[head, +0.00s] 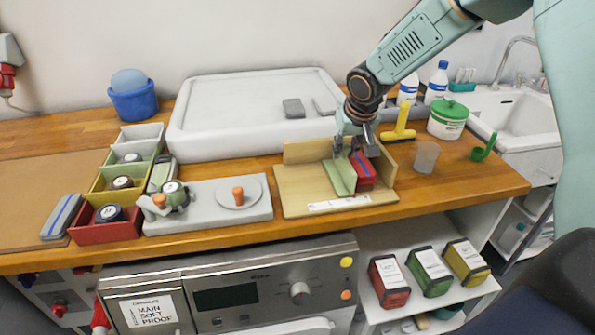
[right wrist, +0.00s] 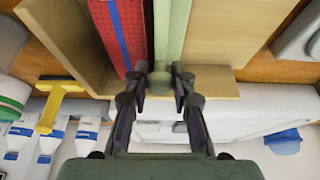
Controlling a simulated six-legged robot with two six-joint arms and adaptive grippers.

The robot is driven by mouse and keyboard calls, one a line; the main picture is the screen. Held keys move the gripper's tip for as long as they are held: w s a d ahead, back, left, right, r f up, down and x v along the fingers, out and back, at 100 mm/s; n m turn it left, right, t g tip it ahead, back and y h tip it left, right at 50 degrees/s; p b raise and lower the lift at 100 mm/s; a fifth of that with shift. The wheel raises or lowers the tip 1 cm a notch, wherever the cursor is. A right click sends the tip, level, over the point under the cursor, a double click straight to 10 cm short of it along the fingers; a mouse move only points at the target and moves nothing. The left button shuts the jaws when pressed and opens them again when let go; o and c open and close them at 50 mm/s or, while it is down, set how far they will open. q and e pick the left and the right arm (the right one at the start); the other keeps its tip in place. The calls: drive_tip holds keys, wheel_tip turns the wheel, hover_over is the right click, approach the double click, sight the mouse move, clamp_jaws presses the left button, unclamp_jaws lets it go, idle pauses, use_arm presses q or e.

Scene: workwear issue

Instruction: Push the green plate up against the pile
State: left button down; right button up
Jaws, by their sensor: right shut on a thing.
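The green plate (head: 338,178) stands upright on a wooden stand (head: 295,190) with a back wall and a right wall. The pile (head: 366,173), red with blue, stands between the plate and the right wall. My right gripper (head: 357,146) is above the rear of the plate. In the right wrist view, its fingers (right wrist: 162,80) are shut on a green grip part of the plate (right wrist: 173,30). The pile (right wrist: 121,30) is beside it, with a narrow dark strip between them; I cannot tell whether they touch. My left gripper is out of view.
A yellow-handled tool (head: 399,124), a clear cup (head: 426,157) and a green-lidded tub (head: 447,119) are right of the stand. A grey board with orange knobs (head: 210,208) is to its left. A large white tray (head: 215,138) is behind. The stand's floor left of the plate is clear.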

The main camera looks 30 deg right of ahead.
drive_tip(key=shift+s+d+r, duration=0.1)
drive_tip(key=shift+s+d, duration=0.1)
drive_tip(key=shift+d, duration=0.55)
drive_tip(key=shift+s+d, duration=0.15)
drive_tip(key=shift+d, duration=0.6)
drive_tip(key=o, duration=0.6)
drive_tip(key=shift+o, duration=0.4)
drive_tip(key=shift+p, duration=0.3)
wheel_tip(320, 180, up, 8)
drive_tip(key=p, duration=0.6)
drive_tip(key=shift+p, duration=0.35)
